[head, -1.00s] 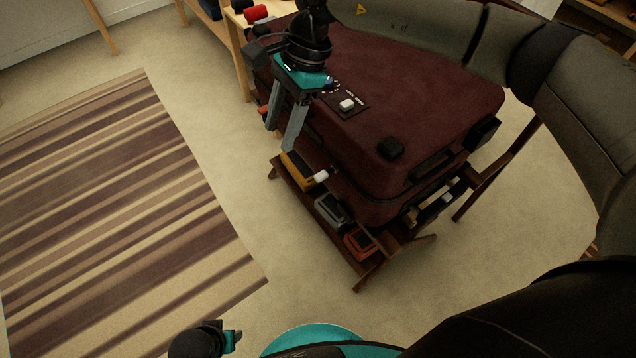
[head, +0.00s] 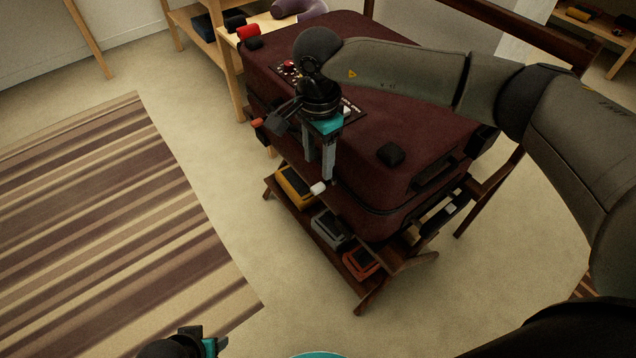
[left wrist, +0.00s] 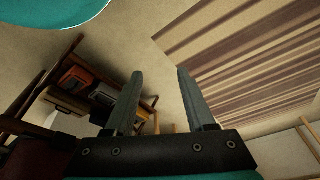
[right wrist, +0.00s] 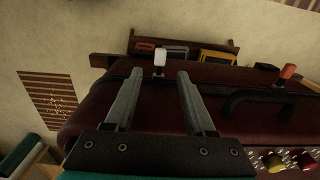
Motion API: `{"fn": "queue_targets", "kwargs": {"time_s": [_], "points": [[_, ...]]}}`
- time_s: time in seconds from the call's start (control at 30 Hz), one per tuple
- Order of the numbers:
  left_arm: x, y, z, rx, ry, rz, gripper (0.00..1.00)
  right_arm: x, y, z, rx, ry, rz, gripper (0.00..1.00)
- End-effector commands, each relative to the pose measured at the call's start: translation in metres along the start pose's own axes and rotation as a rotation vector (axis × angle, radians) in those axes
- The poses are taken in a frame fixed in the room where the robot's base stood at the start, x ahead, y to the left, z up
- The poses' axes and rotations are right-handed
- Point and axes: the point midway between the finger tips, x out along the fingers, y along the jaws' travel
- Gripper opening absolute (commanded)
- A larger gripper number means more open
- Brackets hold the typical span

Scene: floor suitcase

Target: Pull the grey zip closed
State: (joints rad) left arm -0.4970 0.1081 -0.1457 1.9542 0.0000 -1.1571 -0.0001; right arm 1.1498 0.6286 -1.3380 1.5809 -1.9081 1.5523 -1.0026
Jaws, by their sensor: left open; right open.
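The dark red suitcase (head: 425,128) lies shut on a wooden stand. A pale grey-white zip pull (head: 318,188) sticks out from the seam on its near left side. It also shows in the right wrist view (right wrist: 160,60), lined up between and just beyond the fingertips. An orange pull (right wrist: 288,72) sits farther along the same seam. My right gripper (head: 318,172) is open, pointing down beside the seam, close to the pale pull; I cannot tell whether they touch. My left gripper (left wrist: 160,74) is open and empty, away from the suitcase; only part shows at the head view's bottom edge.
Yellow (head: 294,188), grey (head: 332,230) and orange (head: 360,263) boxes sit on the stand's low shelf (head: 303,216), below the seam. A black handle (right wrist: 262,98) stands out from the suitcase side. The floor by the striped rug (head: 90,225) is clear.

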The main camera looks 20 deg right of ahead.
Motion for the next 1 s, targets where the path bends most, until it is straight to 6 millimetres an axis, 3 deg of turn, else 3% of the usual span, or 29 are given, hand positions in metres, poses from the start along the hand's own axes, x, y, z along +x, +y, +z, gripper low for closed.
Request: {"fn": "queue_targets", "kwargs": {"time_s": [0.2,0.5,1.0], "points": [[-0.018,-0.001,-0.013,-0.002,0.035,-0.002,0.55,0.033,0.000,0.001,-0.001,-0.001,0.002,0.55],[-0.043,-0.002,-0.024,-0.003,0.072,-0.005,0.55,0.063,0.000,0.001,0.000,-0.001,0.000,0.55],[-0.050,-0.002,-0.026,-0.004,0.080,-0.005,0.55,0.069,0.000,0.000,-0.001,-0.001,-0.001,0.53]]}}
